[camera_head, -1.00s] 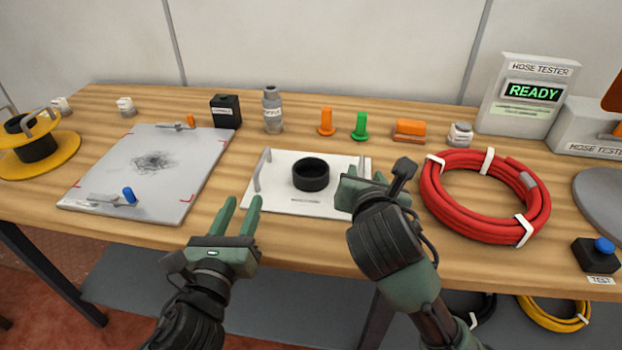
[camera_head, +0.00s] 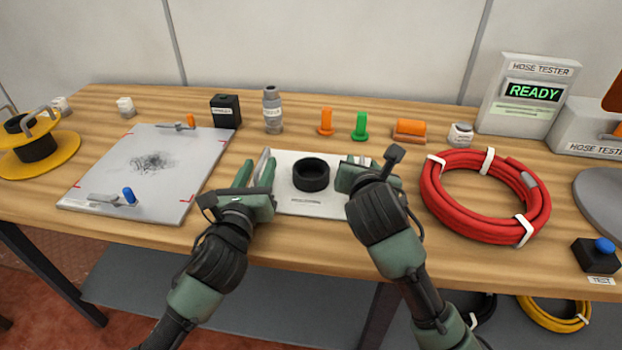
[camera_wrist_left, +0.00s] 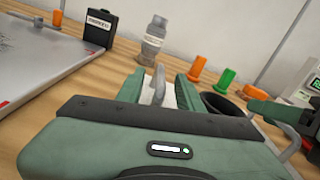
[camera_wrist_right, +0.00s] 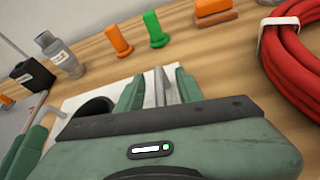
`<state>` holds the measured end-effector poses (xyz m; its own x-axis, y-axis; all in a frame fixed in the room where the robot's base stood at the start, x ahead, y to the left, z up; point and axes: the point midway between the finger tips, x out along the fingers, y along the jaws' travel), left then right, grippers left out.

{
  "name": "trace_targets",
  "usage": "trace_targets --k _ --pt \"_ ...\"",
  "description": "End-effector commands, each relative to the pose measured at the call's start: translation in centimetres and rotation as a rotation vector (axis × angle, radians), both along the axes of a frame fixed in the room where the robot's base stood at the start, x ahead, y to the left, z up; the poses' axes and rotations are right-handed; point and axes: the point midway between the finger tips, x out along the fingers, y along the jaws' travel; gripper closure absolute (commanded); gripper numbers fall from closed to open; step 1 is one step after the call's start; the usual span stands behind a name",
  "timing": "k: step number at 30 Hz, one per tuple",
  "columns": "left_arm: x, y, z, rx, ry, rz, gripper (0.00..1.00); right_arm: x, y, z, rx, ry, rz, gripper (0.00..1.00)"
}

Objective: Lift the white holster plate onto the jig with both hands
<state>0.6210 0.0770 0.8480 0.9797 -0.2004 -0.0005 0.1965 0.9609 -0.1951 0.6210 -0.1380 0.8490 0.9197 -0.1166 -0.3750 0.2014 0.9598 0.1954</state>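The white holster plate (camera_head: 312,209) lies flat on the bench, with a black ring (camera_head: 311,174) on it and an upright grey handle at each end. My left gripper (camera_head: 255,173) is at the plate's left end. In the left wrist view its open fingers stand on either side of the left handle (camera_wrist_left: 158,85), with gaps. My right gripper (camera_head: 358,168) is at the right end. In the right wrist view its open fingers stand on either side of the right handle (camera_wrist_right: 160,86). The grey board with red corner marks (camera_head: 185,160), seemingly the jig, lies to the left.
Clamps and a blue knob (camera_head: 129,195) sit on the grey board. A red hose coil (camera_head: 437,204) lies close right of my right gripper. A black box (camera_head: 225,111), a grey bottle (camera_head: 272,112), and orange and green pegs (camera_head: 360,128) stand behind the plate.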

Motion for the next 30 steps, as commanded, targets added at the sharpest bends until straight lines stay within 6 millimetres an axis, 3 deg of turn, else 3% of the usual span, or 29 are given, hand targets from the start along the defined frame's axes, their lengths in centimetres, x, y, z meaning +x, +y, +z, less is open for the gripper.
trace_targets --k 2,6,30 --pt "-0.02 0.01 0.01 0.0 0.0 0.0 0.64 -0.01 0.01 0.01 0.0 0.0 0.0 0.63" --pt "-0.03 0.01 0.01 0.0 0.0 0.0 1.0 -0.02 0.0 0.0 0.0 0.0 0.0 1.0" --pt "-0.08 -0.07 0.0 -0.002 0.0 -0.002 1.0 -0.06 0.12 -0.01 0.0 0.001 0.002 1.0"
